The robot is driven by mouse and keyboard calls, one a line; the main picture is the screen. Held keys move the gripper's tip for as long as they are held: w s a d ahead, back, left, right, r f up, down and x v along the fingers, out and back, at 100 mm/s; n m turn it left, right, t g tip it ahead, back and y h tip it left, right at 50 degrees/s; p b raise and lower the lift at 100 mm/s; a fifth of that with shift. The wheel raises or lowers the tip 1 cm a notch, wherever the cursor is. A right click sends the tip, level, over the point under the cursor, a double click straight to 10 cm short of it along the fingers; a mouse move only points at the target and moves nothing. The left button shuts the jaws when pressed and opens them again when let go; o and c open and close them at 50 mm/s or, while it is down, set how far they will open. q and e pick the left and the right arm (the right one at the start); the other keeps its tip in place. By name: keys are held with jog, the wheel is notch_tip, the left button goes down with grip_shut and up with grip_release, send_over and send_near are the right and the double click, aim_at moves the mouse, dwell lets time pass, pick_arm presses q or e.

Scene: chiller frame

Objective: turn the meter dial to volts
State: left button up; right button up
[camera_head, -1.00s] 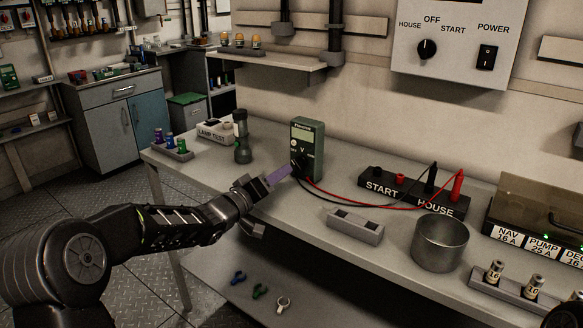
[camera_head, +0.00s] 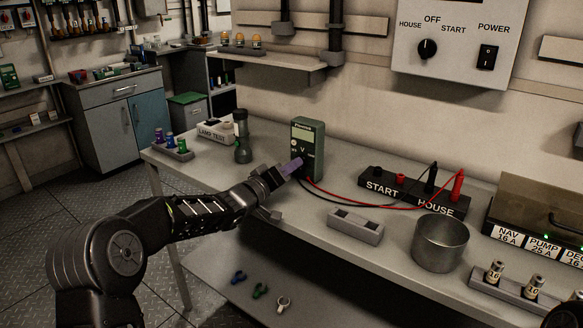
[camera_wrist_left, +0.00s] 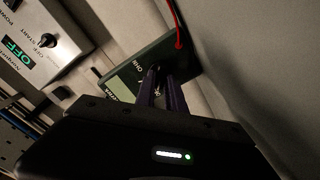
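The green meter (camera_head: 311,135) stands upright on the bench, with a pale display at the top and a V mark on its face. It appears tilted in the left wrist view (camera_wrist_left: 128,76), where an OHM mark is readable. My left gripper (camera_head: 297,164) is at the lower face of the meter, and its purple fingers (camera_wrist_left: 163,92) reach the dial area. A narrow gap shows between the fingers. The dial is mostly hidden by them, so I cannot tell its setting or whether it is gripped.
Red and black leads run from the meter to the START/HOUSE block (camera_head: 413,192). A grey holder (camera_head: 355,226) and metal cup (camera_head: 440,243) stand to the right. A dark flashlight (camera_head: 242,137) stands left of the meter. The wall panel (camera_head: 455,40) hangs above.

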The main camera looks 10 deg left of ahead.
pick_arm(q)
grip_shut()
jog(key=shift+m, duration=0.4)
jog(key=m+b, duration=0.2)
jog(key=m, duration=0.2)
jog(key=shift+s+d+m+b, duration=0.1)
jog(key=shift+m+b, duration=0.7)
jog(key=shift+m, duration=1.2)
jog(key=o, duration=0.5)
grip_release()
